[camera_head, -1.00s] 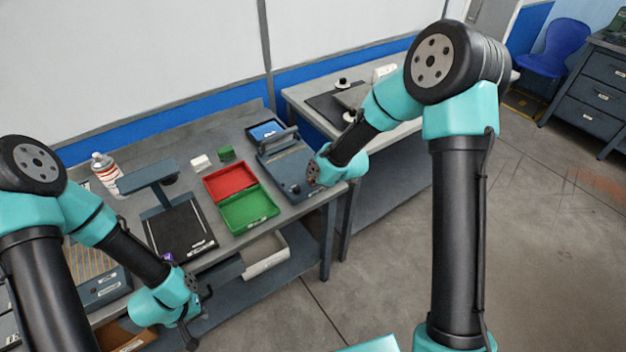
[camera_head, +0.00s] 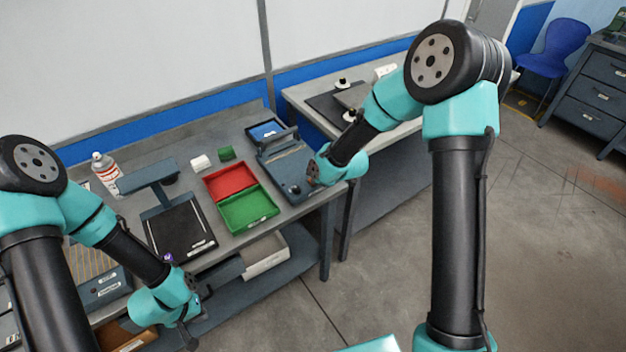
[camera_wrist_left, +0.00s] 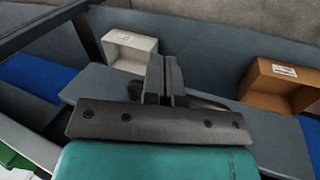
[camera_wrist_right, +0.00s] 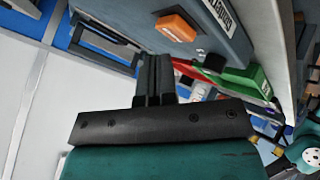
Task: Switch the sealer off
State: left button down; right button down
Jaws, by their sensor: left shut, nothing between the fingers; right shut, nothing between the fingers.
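The sealer (camera_head: 284,172) is a blue-grey machine with a raised lever arm at the right end of the bench. In the right wrist view its front panel (camera_wrist_right: 150,8) carries an orange switch (camera_wrist_right: 178,27) beside a white label, and a dark knob (camera_wrist_right: 213,62). I cannot tell which way the switch is set. My right gripper (camera_wrist_right: 154,68) is shut and empty, near the front panel and apart from the switch. In the head view my right wrist hides its fingers. My left gripper (camera_wrist_left: 163,72) is shut and empty, low in front of the bench at the left.
A red tray (camera_head: 231,184) and a green tray (camera_head: 249,211) lie left of the sealer. A black-plated device (camera_head: 180,229) and a spray bottle (camera_head: 105,172) stand further left. A white bin (camera_wrist_left: 130,50) and a brown bin (camera_wrist_left: 280,86) sit on the lower shelf.

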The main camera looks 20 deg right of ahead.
jog(key=shift+f, duration=0.1)
jog(key=shift+f, duration=0.35)
jog(key=shift+f, duration=0.25)
dwell(0.8)
jog(key=shift+r, duration=0.75)
notch_tip(320, 180, up, 6)
dwell(0.9)
pick_arm(q)
jog(key=c, duration=1.8)
grip_release()
